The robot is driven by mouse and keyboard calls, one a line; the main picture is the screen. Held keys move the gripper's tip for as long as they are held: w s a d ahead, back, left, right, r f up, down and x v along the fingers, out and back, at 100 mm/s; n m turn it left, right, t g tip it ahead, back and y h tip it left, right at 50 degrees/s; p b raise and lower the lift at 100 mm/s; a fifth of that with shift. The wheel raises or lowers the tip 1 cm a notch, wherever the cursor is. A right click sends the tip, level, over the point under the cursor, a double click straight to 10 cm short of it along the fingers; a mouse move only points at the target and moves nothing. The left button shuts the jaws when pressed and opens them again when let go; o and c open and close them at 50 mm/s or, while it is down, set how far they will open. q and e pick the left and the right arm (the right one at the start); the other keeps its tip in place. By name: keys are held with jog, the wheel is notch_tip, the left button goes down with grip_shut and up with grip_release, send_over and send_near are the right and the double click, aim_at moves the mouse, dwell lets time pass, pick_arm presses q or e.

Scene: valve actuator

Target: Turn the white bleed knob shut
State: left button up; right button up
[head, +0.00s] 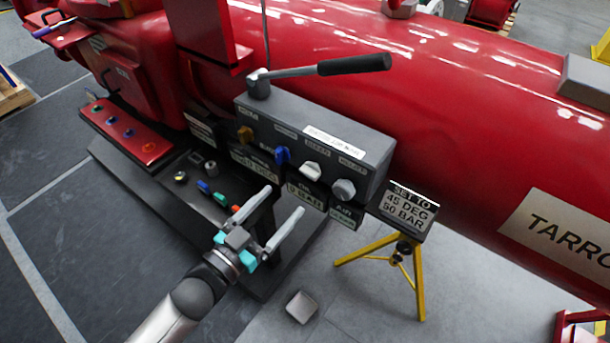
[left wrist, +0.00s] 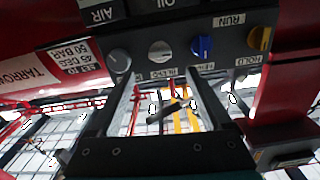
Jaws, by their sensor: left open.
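The white bleed knob (head: 311,170) is on the front face of a dark grey valve block (head: 375,153), between a blue knob (head: 282,155) and a grey knob (head: 343,188). It also shows in the left wrist view (left wrist: 160,50), near the top. Its pointer lies roughly sideways in the head view. My left gripper (head: 284,200) is open and empty, in front of the block and apart from the knobs. In the left wrist view, its two fingers (left wrist: 163,85) straddle the white knob's direction. My right gripper is in neither view.
A yellow knob (head: 245,134) is at the block's left, and a black-handled lever (head: 340,66) lies over its top. A sign (head: 408,206) reading 45 DEG 50 BAR stands on a yellow tripod at the right. Small coloured parts lie on the black base at left.

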aim_at(307, 176)
pick_arm(q)
jog(key=x, duration=0.9)
jog(key=shift+b, duration=0.35)
jog(key=shift+c, duration=0.3)
grip_shut()
